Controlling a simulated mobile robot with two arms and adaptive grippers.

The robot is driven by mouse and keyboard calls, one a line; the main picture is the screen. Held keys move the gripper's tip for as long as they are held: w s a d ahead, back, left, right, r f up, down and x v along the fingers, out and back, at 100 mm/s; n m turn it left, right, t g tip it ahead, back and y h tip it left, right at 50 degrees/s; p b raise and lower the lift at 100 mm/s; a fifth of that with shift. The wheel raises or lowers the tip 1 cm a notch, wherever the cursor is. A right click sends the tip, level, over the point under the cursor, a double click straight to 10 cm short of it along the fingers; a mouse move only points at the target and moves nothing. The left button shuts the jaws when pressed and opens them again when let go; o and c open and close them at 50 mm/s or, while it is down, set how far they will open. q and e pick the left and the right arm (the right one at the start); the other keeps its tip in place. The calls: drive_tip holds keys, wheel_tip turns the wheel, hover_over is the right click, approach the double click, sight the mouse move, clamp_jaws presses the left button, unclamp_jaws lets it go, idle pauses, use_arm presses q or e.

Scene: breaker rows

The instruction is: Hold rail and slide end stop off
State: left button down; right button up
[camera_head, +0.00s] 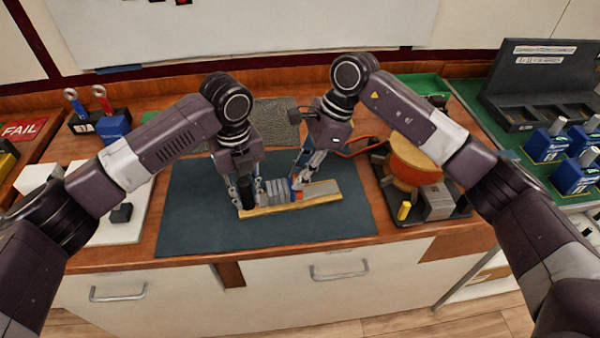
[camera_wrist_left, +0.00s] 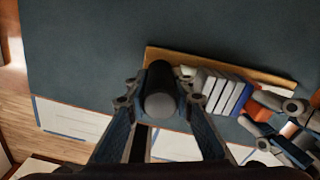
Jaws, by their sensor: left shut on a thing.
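The rail sits on a long yellow-wood base (camera_head: 325,200) on the dark mat, with a bare grey stretch at its right. Several grey modules (camera_head: 278,190) stand in a row on it; they also show in the left wrist view (camera_wrist_left: 222,92). My left gripper (camera_head: 247,194) is shut on an upright black cylindrical handle (camera_wrist_left: 160,92) at the base's left end. A small orange block (camera_wrist_left: 257,108) stands at the row's right end, with blue beside it. My right gripper (camera_head: 298,184) is at this block. Its fingertips partly cover the block, so its grip is unclear. I cannot pick out the end stop for certain.
The dark mat (camera_head: 190,215) is clear around the base. A dark tray with an orange-topped round object (camera_head: 412,160) stands at right. A white board (camera_head: 118,225) lies at left. Blue units (camera_head: 572,175) stand on green at far right.

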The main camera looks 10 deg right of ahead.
clamp_jaws()
drive_tip(key=d, duration=0.6)
drive_tip(key=shift+w+d, duration=0.35)
drive_tip(key=shift+d, duration=0.05)
use_arm(q)
drive_tip(key=shift+a, duration=0.25)
use_arm(e)
drive_tip(key=shift+o, duration=1.5)
unclamp_jaws()
drive_tip(key=o, duration=0.5)
drive_tip(key=shift+a, duration=0.15)
use_arm(q)
drive_tip(key=shift+d, duration=0.3)
use_arm(e)
drive_tip(key=v, duration=1.2)
drive_tip(key=shift+r, duration=0.1)
